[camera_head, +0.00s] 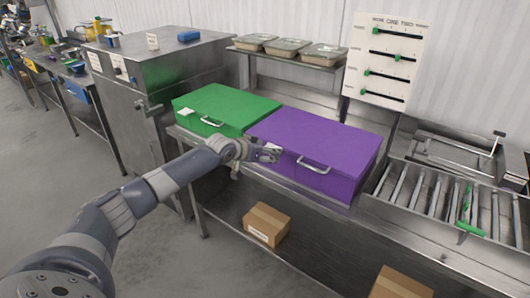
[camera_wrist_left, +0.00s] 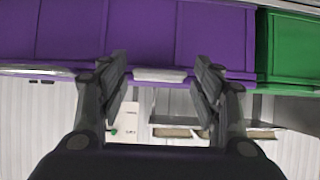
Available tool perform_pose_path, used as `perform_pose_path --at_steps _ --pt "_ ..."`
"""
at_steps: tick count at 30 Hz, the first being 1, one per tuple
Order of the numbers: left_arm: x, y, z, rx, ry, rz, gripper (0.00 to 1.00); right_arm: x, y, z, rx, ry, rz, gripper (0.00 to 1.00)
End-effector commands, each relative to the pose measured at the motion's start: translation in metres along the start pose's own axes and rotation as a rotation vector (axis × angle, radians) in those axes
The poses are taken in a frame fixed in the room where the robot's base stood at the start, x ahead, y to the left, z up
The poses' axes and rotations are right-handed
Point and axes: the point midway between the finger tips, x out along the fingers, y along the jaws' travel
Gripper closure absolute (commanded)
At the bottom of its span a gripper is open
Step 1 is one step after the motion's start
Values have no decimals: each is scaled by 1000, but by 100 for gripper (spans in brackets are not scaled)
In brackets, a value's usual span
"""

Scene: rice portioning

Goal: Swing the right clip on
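No part that I can clearly tell as the right clip shows. My left gripper (camera_head: 268,153) is at the front left of the closed purple box (camera_head: 325,137). In the left wrist view, the fingers of my left gripper (camera_wrist_left: 160,82) are spread, with a pale flat piece (camera_wrist_left: 160,75) on the purple front seen between them. I cannot tell whether this piece is a clip or a label, or whether the fingers touch it. A metal handle (camera_head: 313,165) is on the purple front, right of the gripper. My right gripper is not in view.
A closed green box (camera_head: 222,108) stands left of the purple one on the steel counter. A metal rack with several slats (camera_head: 433,193) is at the right. A shelf with trays (camera_head: 290,46) and a slider board (camera_head: 388,55) are behind. A carton (camera_head: 267,224) sits below.

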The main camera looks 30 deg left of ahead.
Motion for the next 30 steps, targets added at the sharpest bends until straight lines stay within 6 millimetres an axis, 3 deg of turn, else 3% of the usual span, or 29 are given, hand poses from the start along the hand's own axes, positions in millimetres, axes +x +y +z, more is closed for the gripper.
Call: perform_pose_path --at_steps 4,30 --pt "0 0 0 0 0 0 60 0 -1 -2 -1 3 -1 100" --pt "21 1 18 -1 -5 1 60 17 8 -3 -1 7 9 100"
